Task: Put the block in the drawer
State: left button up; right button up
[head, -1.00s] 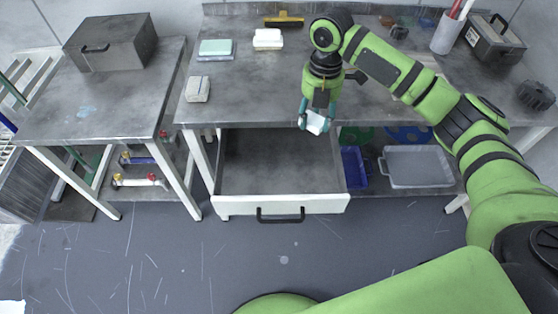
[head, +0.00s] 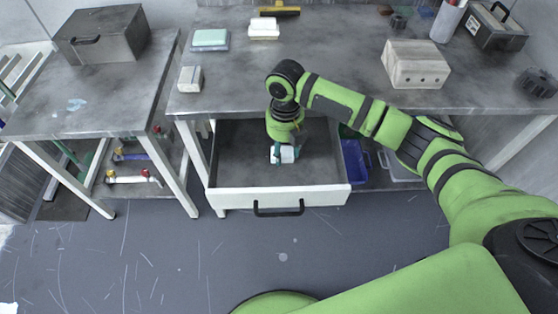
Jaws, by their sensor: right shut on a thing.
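The drawer (head: 232,174) under the table is pulled open, with a white front and a black handle. My right gripper (head: 284,154) is over the drawer's interior, pointing down. It is shut on a small white block (head: 286,154). Whether the block touches the drawer floor, I cannot tell. The rest of the drawer looks empty. My left gripper is not in view.
On the table (head: 330,60) sit a pale block with holes (head: 416,66), a green-and-white block (head: 210,40), white blocks and a toolbox (head: 492,27). A blue bin (head: 355,162) stands right of the drawer. A side table (head: 60,112) stands at left.

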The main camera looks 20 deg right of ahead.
aim_at(279, 171)
jog(key=shift+s+a+f, duration=0.25)
jog(key=shift+a+f, duration=0.2)
jog(key=shift+a, duration=0.35)
jog(key=shift+f, duration=2.05)
jog(key=shift+f, duration=0.1)
jog(key=o, duration=1.2)
notch_tip(279, 171, up, 12)
jog(key=shift+w+r+p, duration=0.1)
jog(key=shift+w+p, duration=0.05)
jog(key=shift+p, duration=0.15)
